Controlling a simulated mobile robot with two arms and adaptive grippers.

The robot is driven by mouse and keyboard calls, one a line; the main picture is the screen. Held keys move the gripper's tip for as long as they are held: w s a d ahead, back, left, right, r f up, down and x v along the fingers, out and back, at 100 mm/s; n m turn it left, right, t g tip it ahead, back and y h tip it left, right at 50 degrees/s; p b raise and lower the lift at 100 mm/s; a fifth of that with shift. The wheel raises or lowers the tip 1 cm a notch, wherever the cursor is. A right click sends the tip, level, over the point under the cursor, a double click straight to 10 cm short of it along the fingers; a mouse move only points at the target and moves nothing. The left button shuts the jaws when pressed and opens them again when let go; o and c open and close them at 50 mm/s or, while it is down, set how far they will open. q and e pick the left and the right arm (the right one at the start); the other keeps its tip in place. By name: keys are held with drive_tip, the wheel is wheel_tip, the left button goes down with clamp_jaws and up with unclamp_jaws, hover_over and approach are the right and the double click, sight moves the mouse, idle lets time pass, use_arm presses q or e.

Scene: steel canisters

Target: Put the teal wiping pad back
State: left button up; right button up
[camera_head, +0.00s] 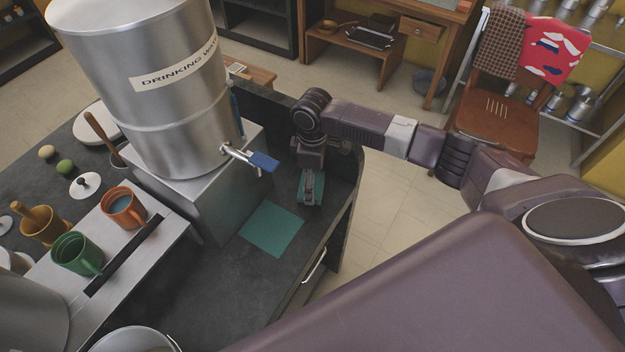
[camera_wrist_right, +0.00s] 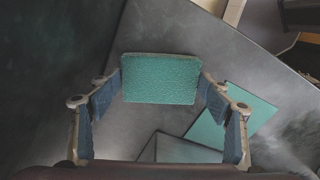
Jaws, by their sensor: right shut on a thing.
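The teal wiping pad (camera_wrist_right: 160,78) is a rough-faced block held between the fingertips of my right gripper (camera_wrist_right: 161,88). In the head view the right gripper (camera_head: 311,188) is over the far right end of the dark counter, with the pad mostly hidden between its fingers. I cannot tell whether the pad touches the counter. A flat teal square (camera_head: 272,230) lies bare on the counter, nearer than the gripper and to its left. It also shows in the wrist view (camera_wrist_right: 238,112), right of and below the held pad. My left gripper is out of view.
A steel drinking-water canister (camera_head: 150,90) stands on a metal block (camera_head: 205,190) left of the square; its blue-handled tap (camera_head: 262,161) juts toward the gripper. Orange (camera_head: 124,207) and green (camera_head: 77,254) mugs stand farther left. The dark counter (camera_head: 225,290) is clear in front.

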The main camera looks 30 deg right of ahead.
drive_tip(key=shift+f, duration=0.1)
drive_tip(key=o, duration=0.7)
drive_tip(key=shift+o, duration=0.2)
wheel_tip(320, 180, up, 12)
drive_tip(key=b, duration=0.1)
idle(0.4)
